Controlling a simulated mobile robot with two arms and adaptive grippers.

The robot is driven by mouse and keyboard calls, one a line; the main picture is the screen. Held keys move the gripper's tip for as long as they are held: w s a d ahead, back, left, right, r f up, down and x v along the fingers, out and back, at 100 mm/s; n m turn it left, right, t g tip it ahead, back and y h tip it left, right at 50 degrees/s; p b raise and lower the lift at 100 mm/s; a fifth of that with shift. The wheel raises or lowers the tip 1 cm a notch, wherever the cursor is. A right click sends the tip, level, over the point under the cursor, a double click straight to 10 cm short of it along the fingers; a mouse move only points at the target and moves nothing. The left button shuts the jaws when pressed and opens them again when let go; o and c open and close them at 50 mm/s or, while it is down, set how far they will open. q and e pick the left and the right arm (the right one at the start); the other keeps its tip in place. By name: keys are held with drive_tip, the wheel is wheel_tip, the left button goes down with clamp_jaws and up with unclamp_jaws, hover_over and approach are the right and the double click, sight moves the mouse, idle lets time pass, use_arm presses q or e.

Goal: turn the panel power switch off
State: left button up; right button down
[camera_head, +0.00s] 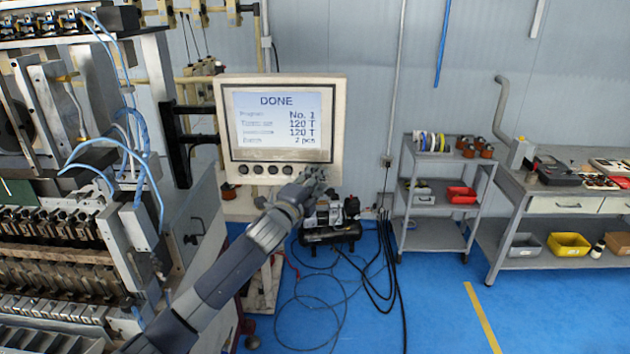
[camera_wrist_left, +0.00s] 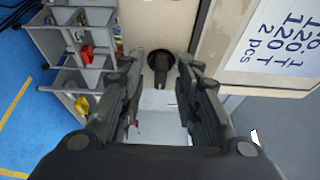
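The control panel (camera_head: 336,120) has a pale frame and a lit screen (camera_head: 278,121) reading DONE, with several dark buttons along its lower edge. My left gripper (camera_head: 317,178) is at the panel's lower right corner. In the left wrist view, the dark power switch (camera_wrist_left: 161,62), a round knob with a raised handle, is on the pale panel face. My left gripper (camera_wrist_left: 159,65) is open there, with a finger on each side of the knob and visible gaps. The gripper hides the switch in the head view. My right gripper is not in view.
The coil winding machine (camera_head: 60,240) fills the left side. A compressor (camera_head: 332,235) with loose black cables stands on the blue floor below the panel. A grey shelf cart (camera_head: 436,235) and a workbench (camera_head: 540,190) stand at the right.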

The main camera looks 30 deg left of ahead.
use_arm(q)
drive_tip(key=shift+s, duration=0.1)
clamp_jaws()
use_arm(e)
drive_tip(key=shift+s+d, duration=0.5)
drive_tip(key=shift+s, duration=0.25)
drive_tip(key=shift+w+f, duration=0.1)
use_arm(q)
drive_tip(key=shift+w+d+f+n+t+y+b, duration=0.2)
drive_tip(key=shift+n+y+b, duration=1.25)
drive_tip(key=shift+n+b, duration=1.95)
drive_tip(key=shift+d+f+n+t+y+b, duration=0.2)
drive_tip(key=shift+n+y+b, duration=1.3)
drive_tip(key=shift+n+b, duration=1.9)
drive_tip(key=shift+w+d+f+n+t+y+b, duration=0.1)
drive_tip(key=shift+n+t+y+b, duration=0.2)
drive_tip(key=shift+n+y+b, duration=2.9)
use_arm(e)
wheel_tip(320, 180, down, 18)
drive_tip(key=p, duration=0.1)
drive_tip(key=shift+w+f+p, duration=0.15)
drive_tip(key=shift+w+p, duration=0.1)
drive_tip(key=shift+p, duration=0.05)
use_arm(q)
drive_tip(key=n+h, duration=0.2)
drive_tip(key=h, duration=0.1)
drive_tip(key=shift+n, duration=0.3)
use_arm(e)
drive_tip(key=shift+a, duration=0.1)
